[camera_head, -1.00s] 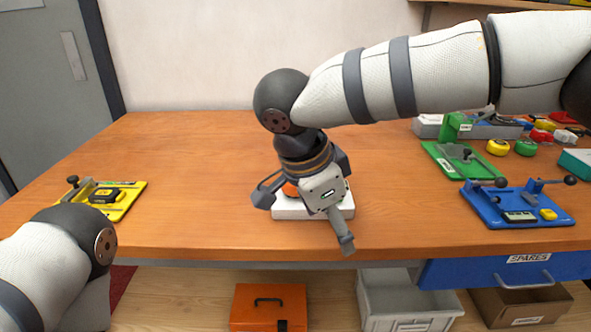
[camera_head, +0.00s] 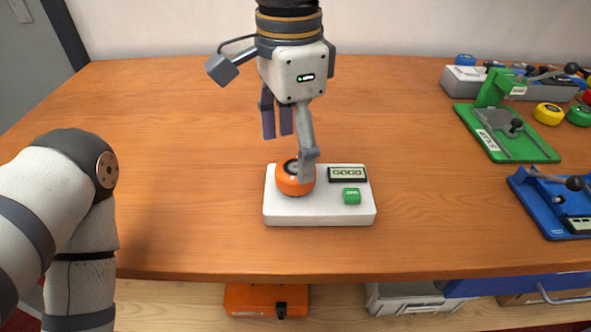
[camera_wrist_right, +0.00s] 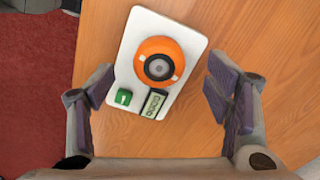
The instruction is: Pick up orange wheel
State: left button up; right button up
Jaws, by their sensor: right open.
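The orange wheel (camera_head: 294,177) sits on the left part of a white base (camera_head: 318,216). A finger of my right gripper (camera_head: 291,142) hides part of it in the head view. The gripper points down above the wheel, open and empty. In the right wrist view the wheel (camera_wrist_right: 158,62) lies ahead between the spread fingers (camera_wrist_right: 160,92), with a dark grey hub and pale marks. The fingers appear clear of it. My left arm shows at the left of the head view, but its gripper is out of the picture.
The white base also carries a "GOOD" display (camera_head: 347,174) and a green button (camera_head: 351,196). A green fixture (camera_head: 508,140) and a blue fixture (camera_head: 556,210) stand at right, with yellow and green wheels behind.

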aim_at(296, 167)
jog(key=f, duration=0.4)
jog(key=shift+d+f, duration=0.3)
jog(key=shift+d, duration=0.05)
jog(key=shift+w, duration=0.1)
jog(key=c, duration=1.3)
jog(key=shift+r, duration=0.1)
